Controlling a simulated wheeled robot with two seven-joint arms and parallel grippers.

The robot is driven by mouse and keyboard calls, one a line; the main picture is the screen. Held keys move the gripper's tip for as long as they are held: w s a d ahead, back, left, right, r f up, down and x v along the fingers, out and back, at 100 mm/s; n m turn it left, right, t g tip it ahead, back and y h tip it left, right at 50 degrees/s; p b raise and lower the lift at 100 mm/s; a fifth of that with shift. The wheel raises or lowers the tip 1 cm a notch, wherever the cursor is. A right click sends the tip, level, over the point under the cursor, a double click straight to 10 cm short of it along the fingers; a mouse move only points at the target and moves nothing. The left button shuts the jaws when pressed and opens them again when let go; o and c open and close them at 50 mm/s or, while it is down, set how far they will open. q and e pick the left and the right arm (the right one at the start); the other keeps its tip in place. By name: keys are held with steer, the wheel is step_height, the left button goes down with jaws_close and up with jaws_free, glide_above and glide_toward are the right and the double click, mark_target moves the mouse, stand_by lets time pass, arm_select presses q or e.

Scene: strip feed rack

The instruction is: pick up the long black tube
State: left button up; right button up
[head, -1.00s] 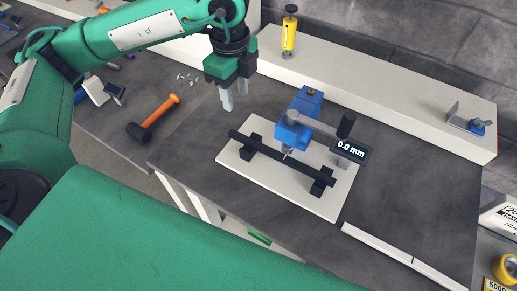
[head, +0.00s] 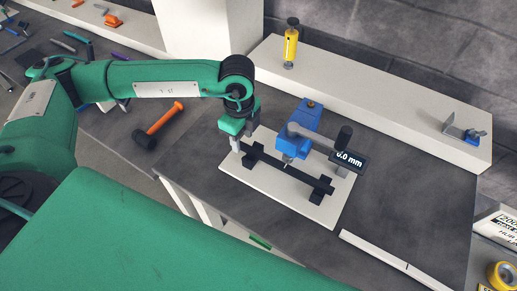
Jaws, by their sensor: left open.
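The long black tube (head: 288,171) lies across two black supports on a white base plate (head: 320,216) in the head view. My left gripper (head: 242,146) is at the tube's upper-left end, with its pale fingers pointing down. It is open, and no grip on the tube shows. I cannot tell whether the fingers touch the tube. A blue gauge (head: 303,127) with a dark display reading 0.0 mm (head: 348,160) stands over the tube's middle. My right gripper is not in view.
An orange-handled hammer (head: 160,123) lies to the left. A white strip (head: 395,260) lies at the front right. The grey bench right of the plate is clear.

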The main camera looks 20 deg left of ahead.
arm_select(q)
steer(key=shift+f, duration=1)
steer(key=c, duration=0.8)
jaws_close()
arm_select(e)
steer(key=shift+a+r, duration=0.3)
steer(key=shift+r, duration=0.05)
arm_select(q)
steer(key=shift+r, duration=0.15)
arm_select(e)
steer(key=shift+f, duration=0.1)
